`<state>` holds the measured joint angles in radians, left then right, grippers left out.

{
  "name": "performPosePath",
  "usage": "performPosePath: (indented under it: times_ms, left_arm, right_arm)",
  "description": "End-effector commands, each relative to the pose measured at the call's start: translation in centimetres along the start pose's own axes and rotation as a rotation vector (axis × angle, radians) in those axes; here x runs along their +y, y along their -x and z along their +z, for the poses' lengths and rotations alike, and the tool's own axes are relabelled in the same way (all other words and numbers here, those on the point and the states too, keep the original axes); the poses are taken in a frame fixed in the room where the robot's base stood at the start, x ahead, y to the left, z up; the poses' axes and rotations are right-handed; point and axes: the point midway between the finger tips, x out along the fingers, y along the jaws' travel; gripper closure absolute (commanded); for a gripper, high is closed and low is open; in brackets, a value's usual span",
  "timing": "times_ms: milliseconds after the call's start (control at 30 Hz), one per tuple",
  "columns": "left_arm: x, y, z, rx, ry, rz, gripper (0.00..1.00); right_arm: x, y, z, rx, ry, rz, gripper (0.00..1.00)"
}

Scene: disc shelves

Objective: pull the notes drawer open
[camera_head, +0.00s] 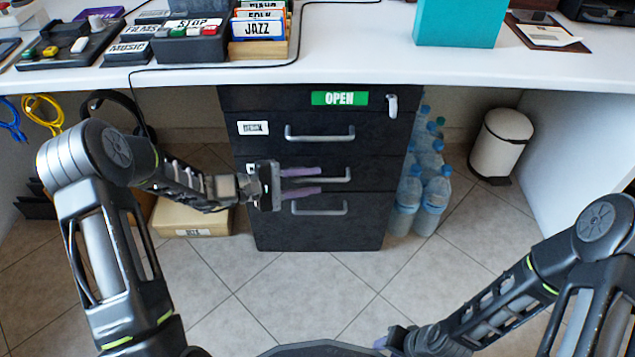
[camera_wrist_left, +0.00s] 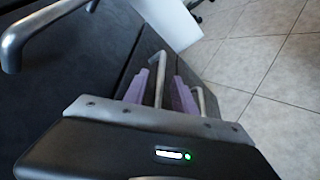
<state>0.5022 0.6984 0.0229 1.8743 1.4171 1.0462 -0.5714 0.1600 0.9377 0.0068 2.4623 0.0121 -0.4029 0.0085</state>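A black drawer cabinet (camera_head: 270,228) stands under the desk, its drawer fronts looking flush. The top drawer has a white label (camera_head: 253,128), too small to read, and a bar handle (camera_head: 320,137). The middle drawer's label is mostly hidden by my left gripper, so I cannot tell which drawer is the notes one. My left gripper (camera_head: 303,181) is open at the middle handle (camera_head: 344,175). In the left wrist view, that handle (camera_wrist_left: 159,80) lies between the parted purple fingers. My right gripper (camera_head: 382,342) is low in the head view, its fingers mostly hidden.
The bottom drawer has a handle (camera_head: 320,210) just below my left gripper. Water bottles (camera_head: 433,195) stand right of the cabinet, a white bin (camera_head: 498,145) beyond. A cardboard box (camera_head: 190,218) lies left. The desk (camera_head: 350,50) overhangs; the tiled floor in front is clear.

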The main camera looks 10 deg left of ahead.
Motion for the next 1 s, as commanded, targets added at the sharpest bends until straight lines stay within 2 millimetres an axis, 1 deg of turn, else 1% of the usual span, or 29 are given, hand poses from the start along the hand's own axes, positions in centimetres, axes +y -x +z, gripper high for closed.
performPosePath:
  times_ms: [33, 200, 467, 567, 867, 900, 1000]
  left_arm:
    - [-0.2, -0.8, -0.1, -0.002, -0.002, -0.001, 0.67]
    - [0.0, -2.1, -0.1, 0.0, -0.001, 0.0, 0.67]
    - [0.1, -2.2, 0.0, 0.001, -0.001, 0.0, 0.67]
    - [0.0, -2.2, 0.0, 0.001, 0.0, 0.0, 0.74]
    - [0.0, -2.2, 0.0, 0.001, 0.0, 0.0, 0.99]
    - [0.0, -2.2, 0.0, 0.001, 0.0, 0.0, 1.0]
    - [0.0, -2.2, 0.0, 0.001, 0.0, 0.0, 1.0]
  right_arm:
    - [0.2, -0.4, 0.0, 0.001, -0.001, -0.001, 0.64]
    - [0.2, -0.6, -0.1, 0.001, -0.001, -0.002, 0.64]
    - [0.2, -0.6, -0.1, 0.001, -0.001, -0.002, 0.64]
    - [0.2, -0.6, -0.1, 0.001, -0.001, -0.002, 0.64]
    - [0.2, -0.6, -0.1, 0.0, -0.001, -0.002, 0.64]
    - [0.2, -0.6, -0.1, 0.0, -0.001, -0.002, 0.64]
    - [0.2, -0.6, -0.1, 0.0, -0.001, -0.002, 0.64]
